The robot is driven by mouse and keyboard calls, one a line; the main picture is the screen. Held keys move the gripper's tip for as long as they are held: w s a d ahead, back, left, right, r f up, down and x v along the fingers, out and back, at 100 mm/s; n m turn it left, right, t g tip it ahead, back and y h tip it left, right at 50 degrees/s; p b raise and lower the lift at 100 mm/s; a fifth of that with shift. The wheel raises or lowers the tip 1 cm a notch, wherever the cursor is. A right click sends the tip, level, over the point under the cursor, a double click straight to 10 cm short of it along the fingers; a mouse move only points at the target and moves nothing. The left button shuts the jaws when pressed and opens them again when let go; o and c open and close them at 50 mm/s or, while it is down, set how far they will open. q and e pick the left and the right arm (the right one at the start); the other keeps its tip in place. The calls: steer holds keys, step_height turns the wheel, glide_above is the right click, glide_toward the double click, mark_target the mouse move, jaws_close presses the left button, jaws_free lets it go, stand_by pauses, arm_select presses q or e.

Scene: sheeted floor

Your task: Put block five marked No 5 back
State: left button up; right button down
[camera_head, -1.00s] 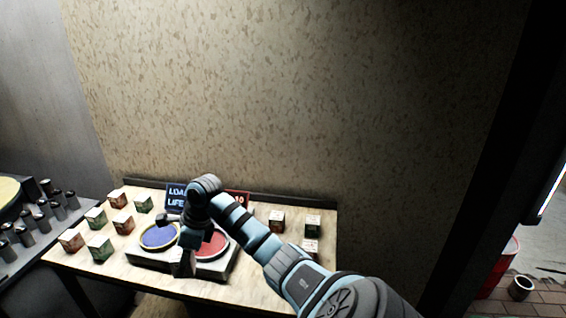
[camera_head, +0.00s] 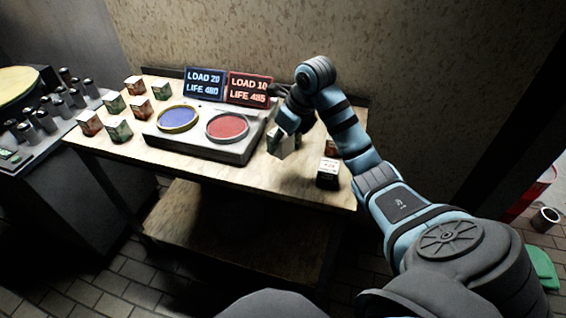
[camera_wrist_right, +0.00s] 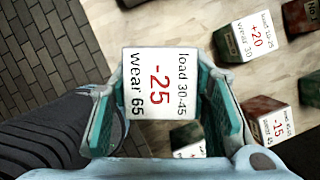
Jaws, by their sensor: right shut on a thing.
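In the right wrist view the held block (camera_wrist_right: 158,84) sits between the two teal fingers and shows a white face reading "load 30-45, -25, wear 65". Its number marking is not visible, so I cannot tell whether it is No 5. Whether it touches the table is unclear. My left gripper is not in view.
A +20 block (camera_wrist_right: 250,38) and a -15 block (camera_wrist_right: 270,122) stand near the gripper. Several blocks (camera_head: 113,104) stand at the table's left. The scale unit (camera_head: 205,145) has empty blue and red pans; its displays read LOAD 20 and LOAD 10.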

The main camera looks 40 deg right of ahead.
mark_target(289, 149)
step_height(289, 149, down, 7)
steer(key=shift+a+f+b, duration=0.1)
steer(key=shift+f+b, duration=0.05)
steer(key=shift+b, duration=0.2)
steer(key=shift+f, duration=0.15)
steer(key=shift+f, duration=0.1)
steer(key=c, duration=0.9)
jaws_free()
steer(key=shift+r, duration=0.2)
steer(key=p+v, duration=0.2)
steer(key=v, duration=1)
